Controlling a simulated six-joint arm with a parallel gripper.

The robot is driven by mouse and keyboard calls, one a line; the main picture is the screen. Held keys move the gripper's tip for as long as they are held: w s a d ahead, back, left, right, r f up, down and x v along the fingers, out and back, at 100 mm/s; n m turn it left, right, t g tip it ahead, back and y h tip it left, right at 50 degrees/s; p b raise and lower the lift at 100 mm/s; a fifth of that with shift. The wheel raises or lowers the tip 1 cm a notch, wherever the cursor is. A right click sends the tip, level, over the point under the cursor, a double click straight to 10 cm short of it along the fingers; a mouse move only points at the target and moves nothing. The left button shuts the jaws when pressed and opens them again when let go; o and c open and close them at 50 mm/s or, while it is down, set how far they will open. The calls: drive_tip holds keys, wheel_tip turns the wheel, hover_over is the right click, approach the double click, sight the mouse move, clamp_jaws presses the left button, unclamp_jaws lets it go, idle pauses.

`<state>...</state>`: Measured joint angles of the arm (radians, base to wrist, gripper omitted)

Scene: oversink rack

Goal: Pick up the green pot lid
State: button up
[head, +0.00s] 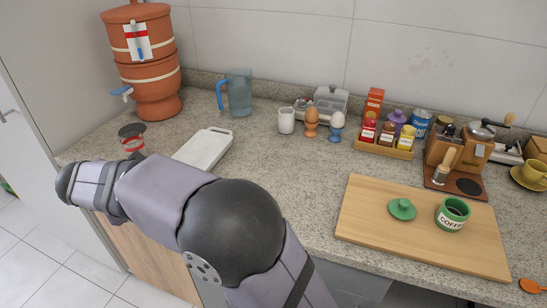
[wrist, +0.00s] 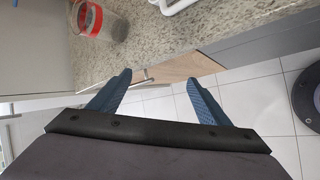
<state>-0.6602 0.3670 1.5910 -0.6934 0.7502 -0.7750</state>
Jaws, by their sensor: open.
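The green pot lid (head: 402,208) lies on the wooden board (head: 365,222) at the right of the counter, with a small knob on top. Just right of it stands a green pot (head: 452,214) marked "COFFE", open at the top with dark contents. My gripper (wrist: 155,84) shows in the wrist view with its two blue fingers apart and nothing between them. It is off the counter's front edge at the left, far from the lid. In the head view my arm hides the gripper's fingers. The lid is not in the wrist view.
A glass jar with a red band (head: 132,138) stands near the counter's left front; it also shows in the wrist view (wrist: 97,20). A white tray (head: 203,148) lies behind my arm. A spice rack (head: 384,148) and coffee grinder (head: 458,150) stand behind the board. The middle counter is clear.

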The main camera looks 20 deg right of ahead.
drive_tip(key=w+d+r+n+t+h+p, duration=0.15)
drive_tip(key=r+p, duration=0.25)
drive_tip(key=r, duration=0.4)
drive_tip(key=w+d+r+n+p, duration=0.1)
drive_tip(key=d+r+n+p, duration=0.1)
drive_tip(key=r+p, duration=0.4)
drive_tip(key=w+d+r+g+h+p, duration=0.1)
drive_tip(key=d+r+p, duration=0.1)
drive_tip(key=d, duration=0.3)
drive_tip(key=w+d+r+h+p, duration=0.1)
drive_tip(key=d+r+h, duration=0.15)
drive_tip(key=d, duration=0.25)
drive_tip(key=s+d+f+m+g+p, duration=0.1)
drive_tip(key=d+f+m+g, duration=0.1)
drive_tip(key=d, duration=0.5)
drive_tip(key=s+d+f+m+g+p, duration=0.1)
drive_tip(key=s+d+m+p, duration=0.1)
drive_tip(key=d, duration=0.6)
drive_tip(key=m+g+y+p, duration=0.2)
drive_tip(key=m+g+p, duration=0.55)
drive_tip(key=m, duration=0.25)
approach(401, 200)
wheel_tip(401, 200, down, 2)
drive_tip(key=shift+n, duration=0.25)
drive_tip(key=shift+p+x, duration=0.35)
drive_tip(key=shift+x, duration=3.55)
drive_tip(key=shift+s+d+r, duration=0.15)
drive_tip(key=shift+s+d, duration=0.05)
